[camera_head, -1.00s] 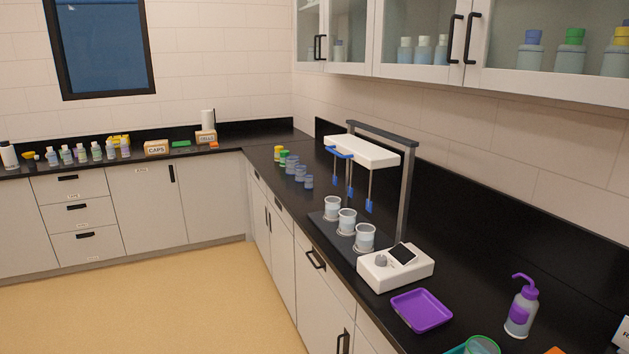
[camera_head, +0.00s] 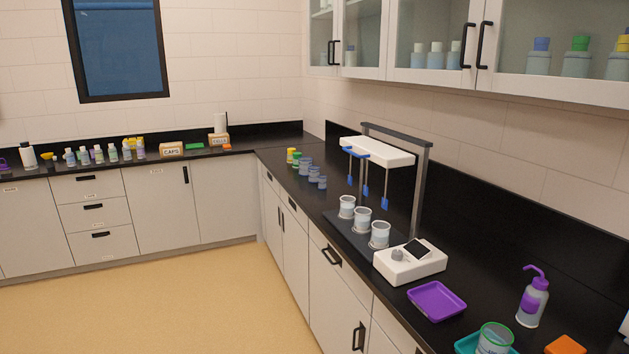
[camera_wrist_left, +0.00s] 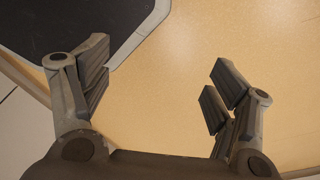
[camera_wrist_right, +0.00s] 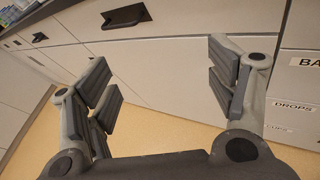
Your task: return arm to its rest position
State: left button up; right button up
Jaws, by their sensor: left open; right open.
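My left gripper (camera_wrist_left: 158,88) is open and empty in the left wrist view, above the tan floor. A dark panel with a pale rim shows at the upper left there; it seems to be part of my base. My right gripper (camera_wrist_right: 160,92) is open and empty in the right wrist view, in front of white drawers and cabinet doors. Neither arm shows in the head view. Nothing lies between the fingers of either gripper.
The black counter (camera_head: 462,253) carries a stirrer rig (camera_head: 385,152) with three beakers, a white control box (camera_head: 410,263), a purple tray (camera_head: 437,301) and a purple-topped wash bottle (camera_head: 533,297). A green-rimmed beaker (camera_head: 495,338) stands at the front edge. The floor (camera_head: 170,310) is clear.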

jog(key=s+a+f+m+g+y, duration=0.15)
jog(key=s+f+m+g, duration=0.35)
jog(key=f, duration=0.7)
jog(key=s+a+f+m+g+y, duration=0.1)
jog(key=s+f+m+y, duration=0.15)
jog(key=s+f, duration=0.7)
jog(key=s+d+f+m+g+y, duration=0.3)
jog(key=s+f+m+g+y, duration=0.1)
jog(key=s+f+m, duration=1.2)
jog(key=s+f+g, duration=0.1)
jog(key=s, duration=0.3)
jog(key=shift+s+d, duration=0.2)
jog(key=shift+s, duration=0.1)
